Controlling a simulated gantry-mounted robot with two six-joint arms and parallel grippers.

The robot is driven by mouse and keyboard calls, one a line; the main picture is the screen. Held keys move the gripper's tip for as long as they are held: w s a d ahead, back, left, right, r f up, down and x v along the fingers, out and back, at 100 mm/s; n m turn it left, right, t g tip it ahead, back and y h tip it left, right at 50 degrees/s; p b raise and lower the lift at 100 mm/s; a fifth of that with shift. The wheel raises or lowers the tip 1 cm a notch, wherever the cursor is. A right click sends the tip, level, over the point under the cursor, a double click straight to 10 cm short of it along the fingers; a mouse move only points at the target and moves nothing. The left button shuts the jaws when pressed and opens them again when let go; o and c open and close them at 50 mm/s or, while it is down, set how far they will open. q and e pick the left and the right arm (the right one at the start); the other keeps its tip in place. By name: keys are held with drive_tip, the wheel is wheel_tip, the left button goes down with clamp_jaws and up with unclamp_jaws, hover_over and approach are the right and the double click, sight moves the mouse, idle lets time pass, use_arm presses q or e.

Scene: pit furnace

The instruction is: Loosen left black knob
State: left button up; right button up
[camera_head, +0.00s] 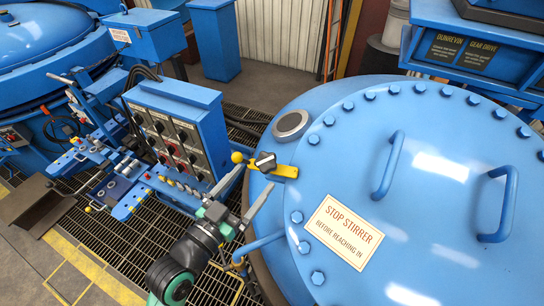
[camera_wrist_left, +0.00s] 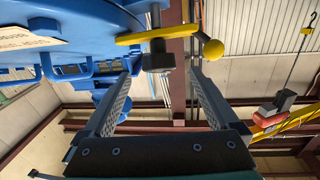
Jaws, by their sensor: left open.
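A black knob (camera_head: 265,161) sits on a yellow lever (camera_head: 287,172) at the left edge of the big blue lid (camera_head: 330,150). The lever ends in a yellow ball (camera_head: 237,157). My left gripper (camera_head: 258,176) is open and empty, its two fingers pointing up toward the knob from below in the head view. In the left wrist view the knob (camera_wrist_left: 158,58) and its yellow lever (camera_wrist_left: 150,37) lie just beyond the fingertips (camera_wrist_left: 162,72), between the two fingers in the picture. Contact with the knob is not visible. My right gripper is in neither view.
A blue control box (camera_head: 175,130) with several knobs stands left of the gripper. Two blue handles (camera_head: 387,165) and a "STOP STIRRER" sign (camera_head: 344,231) are on the lid. A blue curved bar (camera_head: 258,243) lies close to my left arm. Metal grating (camera_head: 120,245) covers the floor.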

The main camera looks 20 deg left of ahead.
sight(272, 156)
use_arm(q)
drive_tip(key=w, duration=0.3)
drive_tip(key=w+d, duration=0.1)
drive_tip(key=w, duration=0.5)
drive_tip(key=shift+w+d, duration=0.15)
drive_tip(key=shift+d, duration=0.2)
drive_tip(key=c, duration=1.4)
